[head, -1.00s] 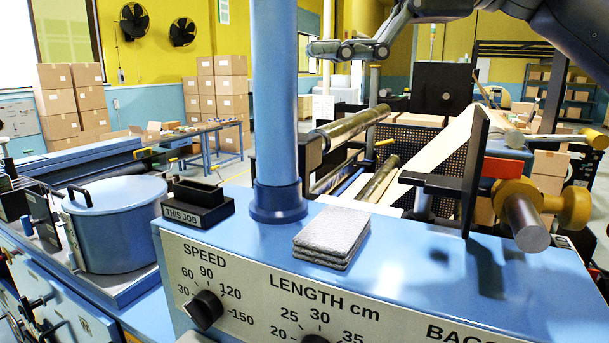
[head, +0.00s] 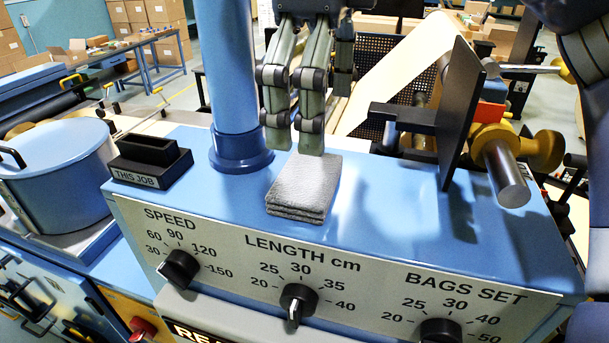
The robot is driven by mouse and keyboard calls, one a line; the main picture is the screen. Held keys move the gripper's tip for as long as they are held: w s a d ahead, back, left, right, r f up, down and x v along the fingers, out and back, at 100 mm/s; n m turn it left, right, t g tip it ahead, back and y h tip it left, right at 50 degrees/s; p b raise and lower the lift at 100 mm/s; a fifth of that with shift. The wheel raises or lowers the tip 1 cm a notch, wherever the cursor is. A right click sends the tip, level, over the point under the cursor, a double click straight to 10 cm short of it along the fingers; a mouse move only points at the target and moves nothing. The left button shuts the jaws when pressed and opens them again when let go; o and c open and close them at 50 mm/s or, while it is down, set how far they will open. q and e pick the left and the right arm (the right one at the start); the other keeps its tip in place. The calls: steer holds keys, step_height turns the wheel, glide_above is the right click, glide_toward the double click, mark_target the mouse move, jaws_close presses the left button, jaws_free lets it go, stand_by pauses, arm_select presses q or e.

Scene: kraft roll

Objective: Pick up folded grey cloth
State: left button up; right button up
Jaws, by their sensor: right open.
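The folded grey cloth (head: 303,186) lies flat in a small stack on top of the blue machine housing (head: 390,221), just right of the blue column's base. My right gripper (head: 296,140) points downward with its fingers apart, at the far edge of the cloth in the picture. It holds nothing. Its fingertips overlap the cloth's far edge in the view; I cannot tell whether they touch it. My left gripper is not in view.
A blue column (head: 230,90) stands close left of the gripper. A black holder labelled THIS JOB (head: 148,163) sits left of it. A dark upright plate (head: 461,115) and metal roller end (head: 507,175) stand to the right. The housing top right of the cloth is clear.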

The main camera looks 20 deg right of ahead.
mark_target(314, 173)
step_height(314, 173, down, 6)
steer(key=shift+f, duration=0.1)
steer(key=shift+w+f+b, duration=0.1)
steer(key=shift+f+b, duration=0.2)
steer(key=shift+f, duration=0.25)
steer(key=c, duration=0.7)
